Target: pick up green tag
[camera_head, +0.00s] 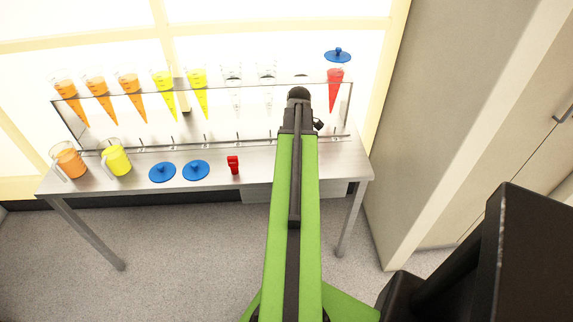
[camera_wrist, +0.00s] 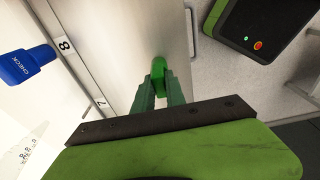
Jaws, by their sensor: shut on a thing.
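The green tag (camera_wrist: 158,68) shows in the wrist view as a bright green rounded piece between the fingertips of my gripper (camera_wrist: 160,84). My gripper is shut on it, over the metal table near its edge. I cannot tell whether the tag touches the table. In the head view the green tag and the fingers are hidden behind my arm. A blue tag marked CHECK (camera_wrist: 24,64) is at the left of the wrist view, by the label 8.
The metal table (camera_head: 260,175) carries a clear rack (camera_head: 210,138) of cones with orange, yellow and red juice. Two blue lids (camera_head: 162,172) (camera_head: 196,170), an orange jug (camera_head: 69,160) and a yellow jug (camera_head: 117,160) stand at the left. A tall cabinet (camera_head: 450,110) stands right.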

